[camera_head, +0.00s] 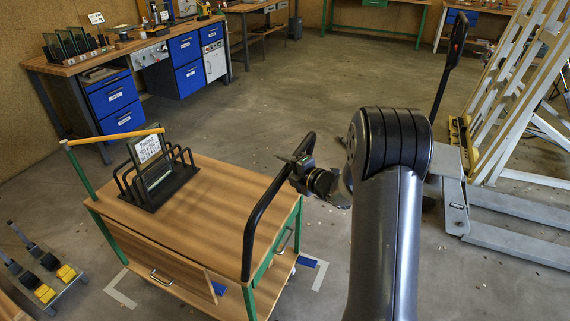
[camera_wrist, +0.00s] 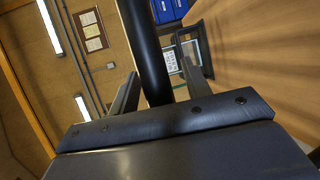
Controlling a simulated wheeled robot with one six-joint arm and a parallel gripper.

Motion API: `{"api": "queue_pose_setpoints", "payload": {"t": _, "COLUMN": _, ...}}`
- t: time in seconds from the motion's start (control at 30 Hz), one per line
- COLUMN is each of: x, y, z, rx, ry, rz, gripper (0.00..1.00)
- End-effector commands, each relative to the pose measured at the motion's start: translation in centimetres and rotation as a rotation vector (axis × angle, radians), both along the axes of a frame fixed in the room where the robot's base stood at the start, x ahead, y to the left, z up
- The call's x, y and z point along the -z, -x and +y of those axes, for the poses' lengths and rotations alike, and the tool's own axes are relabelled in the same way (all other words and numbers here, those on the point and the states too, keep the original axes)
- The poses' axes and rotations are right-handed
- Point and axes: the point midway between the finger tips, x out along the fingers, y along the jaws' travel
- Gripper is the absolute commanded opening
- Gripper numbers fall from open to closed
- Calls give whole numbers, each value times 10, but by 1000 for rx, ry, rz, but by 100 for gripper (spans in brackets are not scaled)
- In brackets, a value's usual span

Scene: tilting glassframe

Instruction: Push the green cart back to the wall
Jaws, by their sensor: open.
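The green cart (camera_head: 205,215) stands in the left and middle of the head view. It has a wooden top, green legs, a drawer and a curved black handle (camera_head: 257,225) on its right side. My gripper (camera_head: 299,162) is at the far upper part of this handle. In the wrist view the black handle bar (camera_wrist: 144,40) runs between the two fingers of my gripper (camera_wrist: 158,68), which are apart. I cannot tell whether a finger touches the bar. The wall (camera_head: 18,100) is at the back left, behind a workbench.
A black rack (camera_head: 157,190) with a panel and sign stands on the cart top. Corner markings (camera_head: 120,290) lie on the floor by the cart. A workbench (camera_head: 125,62) with blue drawers stands behind. A large tilted frame (camera_head: 510,90) is at the right. The floor behind the cart is mostly clear.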

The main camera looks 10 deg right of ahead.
Motion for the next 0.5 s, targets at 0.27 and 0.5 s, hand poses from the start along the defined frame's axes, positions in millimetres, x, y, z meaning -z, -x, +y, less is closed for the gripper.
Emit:
{"api": "queue_pose_setpoints", "payload": {"t": 0.27, "x": 1, "y": -4, "z": 2, "rx": 1, "ry": 0, "rz": -1, "gripper": 46}}
{"api": "queue_pose_setpoints", "payload": {"t": 0.5, "x": 1, "y": -4, "z": 2, "rx": 1, "ry": 0, "rz": -1, "gripper": 32}}
